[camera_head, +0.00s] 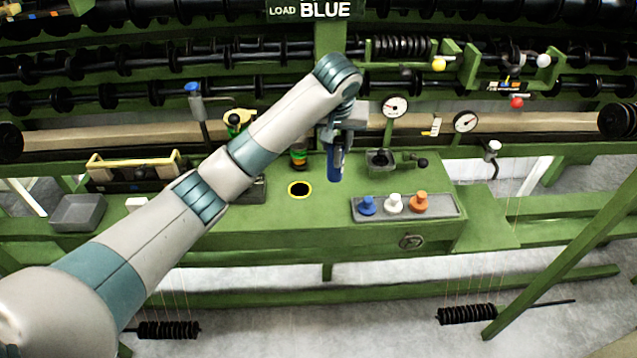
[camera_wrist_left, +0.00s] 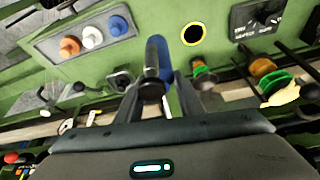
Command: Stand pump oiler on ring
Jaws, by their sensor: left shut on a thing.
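The ring is a yellow outline around a black disc (camera_head: 299,189) on the green bench top. It also shows in the left wrist view (camera_wrist_left: 192,34), with nothing on it. My left gripper (camera_head: 338,150) is above the bench, to the right of the ring and behind it in the head view. It is shut on a blue item, which I take to be the pump oiler (camera_head: 334,169); it hangs below the jaws. In the left wrist view the oiler (camera_wrist_left: 163,50) sticks out between the fingers, with a dark part beside the blue. The fingers hide much of it. My right gripper is in neither view.
A grey tray (camera_head: 449,205) with blue, white and orange knobs stands right of the ring. A green and orange small item (camera_head: 299,155) stands just behind the ring. A dark box (camera_head: 381,160) is behind the tray. Bench in front of the ring is clear.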

